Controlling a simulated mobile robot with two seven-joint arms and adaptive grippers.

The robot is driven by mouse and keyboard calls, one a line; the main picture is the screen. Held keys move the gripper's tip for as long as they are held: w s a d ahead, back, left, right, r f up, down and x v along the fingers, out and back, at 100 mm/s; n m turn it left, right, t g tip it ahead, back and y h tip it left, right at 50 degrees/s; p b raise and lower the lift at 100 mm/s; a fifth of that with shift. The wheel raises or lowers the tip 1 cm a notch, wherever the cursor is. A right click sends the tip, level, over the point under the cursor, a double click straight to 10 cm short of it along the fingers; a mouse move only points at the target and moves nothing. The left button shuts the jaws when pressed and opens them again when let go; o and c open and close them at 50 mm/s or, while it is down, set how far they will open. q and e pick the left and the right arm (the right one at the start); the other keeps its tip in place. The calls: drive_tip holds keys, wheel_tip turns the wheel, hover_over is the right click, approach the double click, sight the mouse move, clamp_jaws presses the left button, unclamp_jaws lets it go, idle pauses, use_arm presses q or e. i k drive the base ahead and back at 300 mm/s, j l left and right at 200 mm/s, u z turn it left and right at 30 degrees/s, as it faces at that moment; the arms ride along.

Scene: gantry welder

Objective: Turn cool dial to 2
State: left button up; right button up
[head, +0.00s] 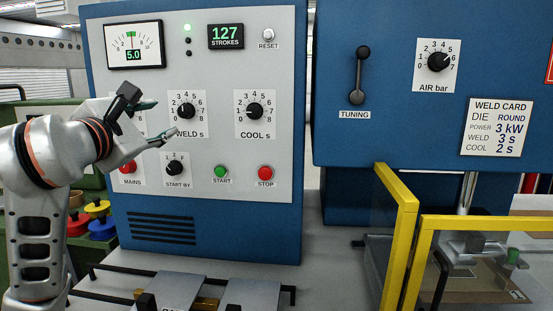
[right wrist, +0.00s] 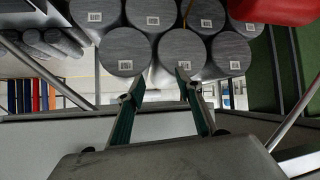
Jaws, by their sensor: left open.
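The COOL s dial (head: 255,111) is a black knob on a white scale plate, at the right of the grey control panel (head: 230,165) in the head view. Its pointer is too small to read surely; it seems turned to the low, left side. My left gripper (head: 163,119) is open and empty, in front of the panel, left of the WELD s dial (head: 187,111). It is apart from the COOL s dial and partly hides another dial. My right gripper (right wrist: 160,82) has its fingers apart with nothing between them, away from the panel.
START BY dial (head: 175,168), green START button (head: 220,172) and red STOP button (head: 265,173) sit below. The weld card (head: 496,127) reads COOL 2 s. A yellow guard frame (head: 400,230) stands right. The right wrist view shows grey round bars (right wrist: 182,52).

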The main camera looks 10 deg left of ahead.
sight(254, 111)
drive_tip(key=k+l, duration=0.1)
drive_tip(key=k, duration=0.9)
